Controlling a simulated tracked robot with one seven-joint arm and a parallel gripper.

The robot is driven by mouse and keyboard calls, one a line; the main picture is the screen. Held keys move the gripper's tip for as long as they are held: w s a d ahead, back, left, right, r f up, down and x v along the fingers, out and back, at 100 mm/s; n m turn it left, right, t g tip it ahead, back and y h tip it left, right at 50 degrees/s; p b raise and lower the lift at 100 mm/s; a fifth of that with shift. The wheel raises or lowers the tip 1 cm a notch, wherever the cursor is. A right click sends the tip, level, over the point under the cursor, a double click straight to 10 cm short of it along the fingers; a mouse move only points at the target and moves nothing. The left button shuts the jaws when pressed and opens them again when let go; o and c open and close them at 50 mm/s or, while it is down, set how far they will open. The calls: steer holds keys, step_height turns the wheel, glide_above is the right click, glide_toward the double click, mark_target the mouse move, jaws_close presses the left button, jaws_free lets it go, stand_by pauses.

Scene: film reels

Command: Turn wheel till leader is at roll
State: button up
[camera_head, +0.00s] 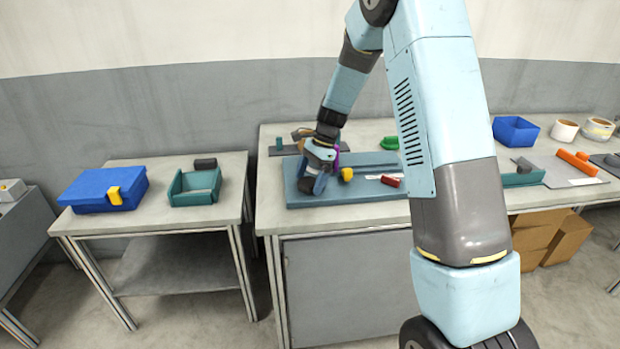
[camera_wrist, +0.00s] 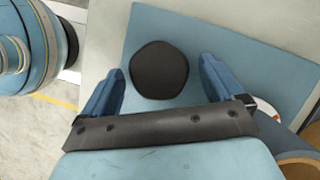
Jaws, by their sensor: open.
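A black knob (camera_wrist: 159,70), a rounded five-sided shape, stands over a blue board (camera_wrist: 240,55) in the wrist view. My gripper (camera_wrist: 161,74) is open, with one blue finger on each side of the knob and a gap on both sides. In the head view the blue board (camera_head: 375,193) lies on the middle bench, and my gripper (camera_head: 312,180) is at its left end. A tan round part (camera_wrist: 300,163) shows at the lower right of the wrist view; I cannot tell whether it is the wheel or the roll. The leader cannot be made out.
On the board, a yellow piece (camera_head: 346,174) and a red piece (camera_head: 390,181) sit right of my gripper. A green piece (camera_head: 389,143) lies behind. A side table holds a blue box (camera_head: 103,189) and a teal tray (camera_head: 195,199). My arm covers part of the middle bench.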

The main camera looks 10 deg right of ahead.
steer(key=v, duration=1.3)
steer(key=shift+d+r, duration=0.2)
steer(key=shift+r, duration=0.1)
steer(key=s+d+r+n+t+h, duration=0.1)
steer(key=s+d+r+n+t, duration=0.15)
steer(key=s+r, duration=0.5)
steer(key=s+d+r+n+t+h, duration=0.15)
steer(key=s+r+n, duration=0.3)
steer(key=s, duration=0.55)
steer(key=s+d+n+t, duration=0.1)
steer(key=s+d+n, duration=0.1)
steer(key=s, duration=0.7)
steer(key=s+d+n+t+h, duration=0.1)
steer(key=s+d+n+t, duration=0.1)
steer(key=s, duration=0.7)
steer(key=shift+s+d+r+n+t, duration=0.3)
steer(key=shift+r+n, duration=0.15)
steer(key=shift+n, duration=0.45)
